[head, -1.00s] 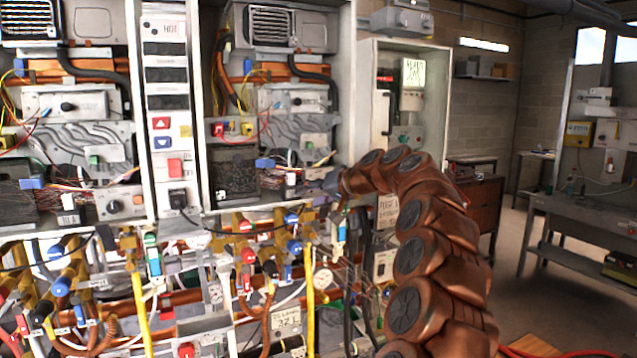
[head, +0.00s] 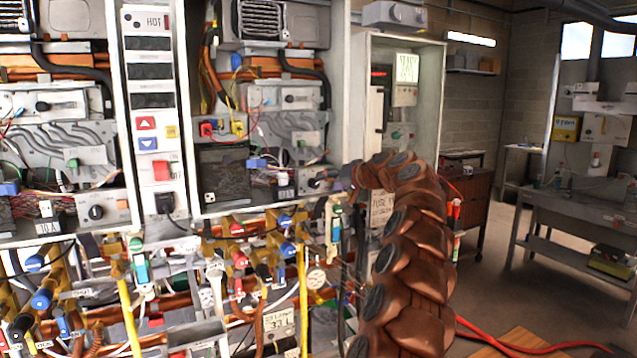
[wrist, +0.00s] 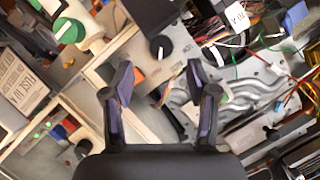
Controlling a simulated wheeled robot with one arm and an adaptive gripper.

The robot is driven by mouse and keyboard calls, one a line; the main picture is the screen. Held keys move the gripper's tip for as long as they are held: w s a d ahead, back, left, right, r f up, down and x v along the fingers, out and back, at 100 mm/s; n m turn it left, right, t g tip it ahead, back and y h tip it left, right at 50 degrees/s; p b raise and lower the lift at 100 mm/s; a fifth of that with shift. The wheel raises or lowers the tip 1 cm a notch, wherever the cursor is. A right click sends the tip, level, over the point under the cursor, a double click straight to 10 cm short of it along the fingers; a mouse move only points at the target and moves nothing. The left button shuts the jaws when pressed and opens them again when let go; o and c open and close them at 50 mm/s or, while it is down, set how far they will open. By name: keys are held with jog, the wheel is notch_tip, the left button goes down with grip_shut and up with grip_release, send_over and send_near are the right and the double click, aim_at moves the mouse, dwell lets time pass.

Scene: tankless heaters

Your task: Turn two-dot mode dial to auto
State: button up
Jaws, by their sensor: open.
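A black round dial (wrist: 160,47) with a pale pointer line sits on a grey plate in the wrist view. It is ahead of and between my open fingers, with no contact visible. My gripper (wrist: 160,82) has its two dark fingers spread, with nothing between them. In the head view, a dark dial (head: 317,183) sits at the lower right of the right heater unit, just left of the end of my arm. My fingers are not clear there. Another black dial (head: 96,212) is on the left unit. I cannot make out dots or an auto mark on any dial.
A cabinet edge and pale partitions stand close to my gripper. A green knob (wrist: 69,30) and a label plate (wrist: 22,85) are at the left of the wrist view. Pipes, valves and loose wires crowd below the units. A workbench (head: 580,215) stands at the far right.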

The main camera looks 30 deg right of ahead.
aim_at(316, 184)
jog(key=shift+p+x, duration=1.05)
jog(key=shift+x, duration=1.8)
jog(key=shift+a, duration=0.1)
grip_shut()
